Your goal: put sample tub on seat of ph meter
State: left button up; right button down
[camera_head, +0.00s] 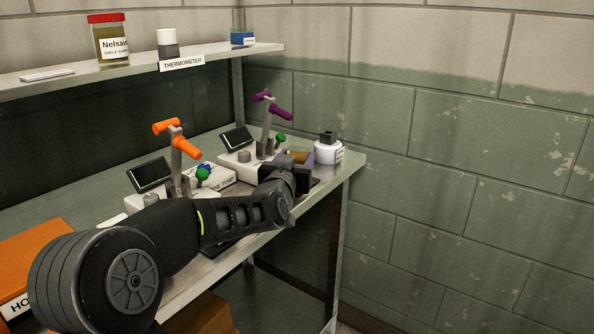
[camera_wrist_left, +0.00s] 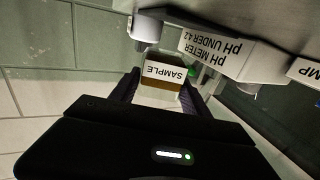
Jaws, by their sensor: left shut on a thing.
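My left gripper (camera_head: 296,164) is shut on the sample tub (camera_head: 299,157), at the right end of the bench, in front of the pH meter. In the left wrist view the tub (camera_wrist_left: 160,72) sits between the fingers (camera_wrist_left: 158,88), with brown contents and an upside-down SAMPLE label. The pH meter (camera_head: 238,168) has a white base, dark screen, purple handle and green knob. Its label, pH UNDER 4.2, shows in the left wrist view (camera_wrist_left: 212,52). The gripper hides the seat, and I cannot tell whether the tub touches it. My right gripper is out of view.
A similar device with an orange handle (camera_head: 178,140) stands left of the pH meter. A white bottle with a dark cap (camera_head: 328,151) stands close right of the gripper. A shelf (camera_head: 120,72) above holds a red-lidded jar (camera_head: 109,40). An orange box (camera_head: 40,255) is at lower left.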

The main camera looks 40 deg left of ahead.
pick_arm(q)
jog(key=shift+w, duration=0.2)
jog(key=shift+w+a+f+b, duration=0.1)
jog(key=shift+f+b, duration=0.1)
jog(key=shift+f, duration=0.65)
jog(key=shift+w+a+f+b, duration=0.1)
jog(key=shift+f+b, duration=0.1)
jog(key=shift+f, duration=0.65)
jog(key=shift+f, duration=0.2)
jog(key=o, duration=1.6)
jog(key=shift+o, duration=0.2)
